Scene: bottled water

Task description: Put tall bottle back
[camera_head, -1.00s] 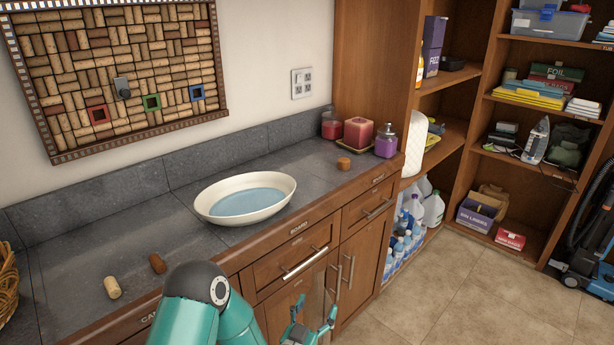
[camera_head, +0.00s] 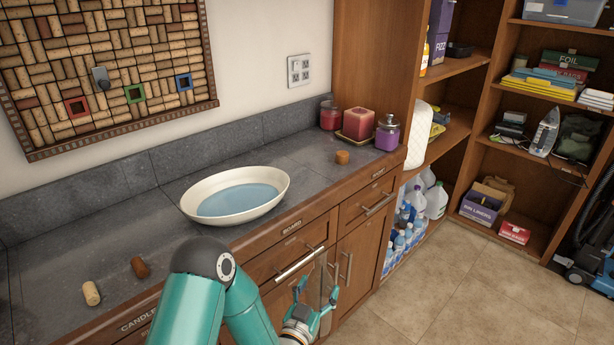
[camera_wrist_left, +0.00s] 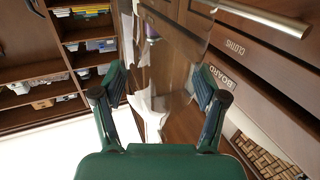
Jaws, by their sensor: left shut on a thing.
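My left gripper (camera_head: 318,305) is in front of the cabinet doors, below the counter edge. Its fingers are closed around a clear, see-through bottle (camera_head: 322,283), which is hard to make out against the brown wood. In the left wrist view the bottle (camera_wrist_left: 165,75) stands out between the two fingers of the gripper (camera_wrist_left: 160,95), with the cabinet showing through it. Several water bottles (camera_head: 398,247) and white jugs (camera_head: 436,200) stand on the bottom shelf to the right of the cabinet. My right gripper is not in view.
The counter (camera_head: 75,235) holds a white basin (camera_head: 270,205) with water, corks (camera_head: 91,293) and candles (camera_head: 358,124). Cabinet handles (camera_head: 300,264) stick out near my gripper. The tiled floor (camera_head: 450,290) to the right is clear. A vacuum cleaner (camera_head: 597,255) stands at far right.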

